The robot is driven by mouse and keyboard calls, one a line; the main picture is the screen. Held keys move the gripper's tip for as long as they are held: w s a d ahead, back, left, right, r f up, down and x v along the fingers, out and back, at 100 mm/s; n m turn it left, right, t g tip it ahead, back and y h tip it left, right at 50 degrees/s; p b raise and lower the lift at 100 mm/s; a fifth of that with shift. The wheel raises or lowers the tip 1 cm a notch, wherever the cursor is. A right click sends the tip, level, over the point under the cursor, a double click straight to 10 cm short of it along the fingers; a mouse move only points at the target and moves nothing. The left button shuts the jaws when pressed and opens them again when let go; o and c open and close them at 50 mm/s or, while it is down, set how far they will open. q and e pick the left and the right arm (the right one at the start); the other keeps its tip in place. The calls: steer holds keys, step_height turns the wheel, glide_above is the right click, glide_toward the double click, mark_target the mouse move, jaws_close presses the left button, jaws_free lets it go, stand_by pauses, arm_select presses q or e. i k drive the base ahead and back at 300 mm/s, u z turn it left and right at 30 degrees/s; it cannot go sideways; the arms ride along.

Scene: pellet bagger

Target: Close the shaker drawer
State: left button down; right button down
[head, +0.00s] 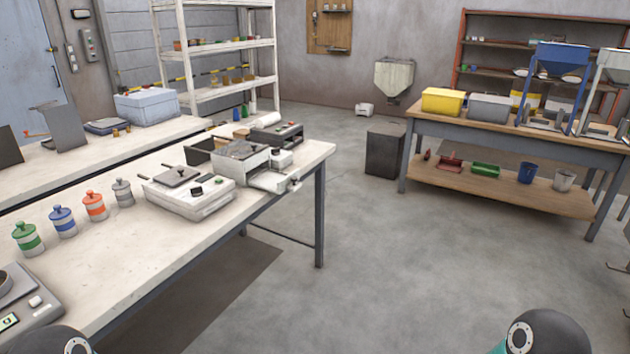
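A grey-white boxy device (228,163) with a dark lid, which looks like the shaker, stands near the right end of the left workbench. A pale, shallow drawer (272,181) sticks out of its lower right side, pulled out toward the bench's edge. A small knob or handle (294,184) shows at the drawer's outer end. The drawer is small in this view, so I cannot tell how far out it is or what is inside. Only rounded parts of my arms show at the bottom edge. Neither of my grippers is in view.
A flat white device (188,194) stands left of the shaker, and several lidded jars (95,206) line the bench (120,247). A dark bin (385,150) stands by the wooden table (560,142) on the right. The floor (400,260) between is clear.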

mark_target(269, 180)
steer(key=z, duration=0.25)
steer(key=i, duration=1.65)
steer(key=u, duration=0.85)
steer(key=k, duration=0.7)
steer(key=u, duration=0.15)
steer(key=i, duration=0.75)
steer(key=z, duration=0.05)
